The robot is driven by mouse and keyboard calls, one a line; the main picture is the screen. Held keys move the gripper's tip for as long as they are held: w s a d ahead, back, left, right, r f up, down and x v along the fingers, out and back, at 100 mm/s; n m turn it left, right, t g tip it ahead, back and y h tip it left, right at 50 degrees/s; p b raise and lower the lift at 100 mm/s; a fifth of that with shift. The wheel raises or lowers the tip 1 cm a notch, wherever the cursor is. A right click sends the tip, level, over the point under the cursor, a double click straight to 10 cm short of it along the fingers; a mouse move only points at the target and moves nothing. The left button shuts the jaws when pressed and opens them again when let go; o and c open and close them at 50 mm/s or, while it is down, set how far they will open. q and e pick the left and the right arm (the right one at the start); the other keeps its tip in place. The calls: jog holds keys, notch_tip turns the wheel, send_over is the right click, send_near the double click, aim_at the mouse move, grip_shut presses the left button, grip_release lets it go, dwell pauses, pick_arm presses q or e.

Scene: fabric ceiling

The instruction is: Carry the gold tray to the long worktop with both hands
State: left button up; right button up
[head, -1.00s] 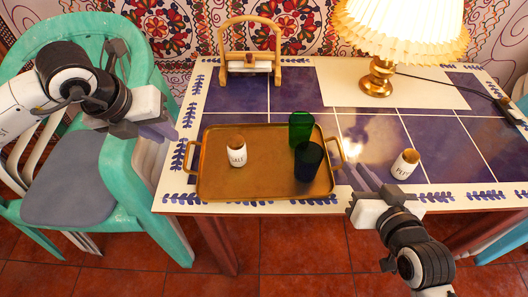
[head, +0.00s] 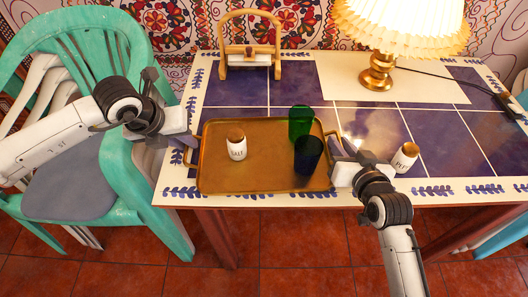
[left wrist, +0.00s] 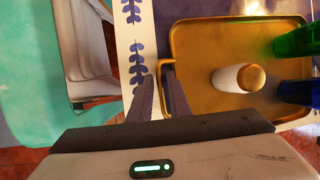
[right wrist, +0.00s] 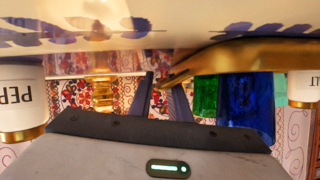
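The gold tray (head: 262,182) lies on the tiled table near its front edge. It holds a white salt shaker with a brown lid (head: 236,149), a green glass (head: 299,120) and a dark blue glass (head: 308,156). My left gripper (head: 190,140) is at the tray's left handle; in the left wrist view its fingers stand apart with the handle (left wrist: 161,68) between them. My right gripper (head: 338,150) is at the right handle; in the right wrist view its fingers stand apart near the handle (right wrist: 177,80). The long worktop cannot be identified in these frames.
A pepper shaker (head: 405,157) stands on the table close to my right gripper. A lamp (head: 377,80) and a wooden napkin holder (head: 250,57) stand at the back. A green chair (head: 130,170) is beside the table under my left arm.

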pick_arm(q)
jog(key=shift+f, duration=0.1)
pick_arm(e)
jog(key=shift+w, duration=0.1)
pick_arm(q)
jog(key=shift+c, duration=0.5)
pick_arm(e)
jog(key=shift+c, duration=0.4)
pick_arm(q)
grip_shut()
pick_arm(e)
grip_shut()
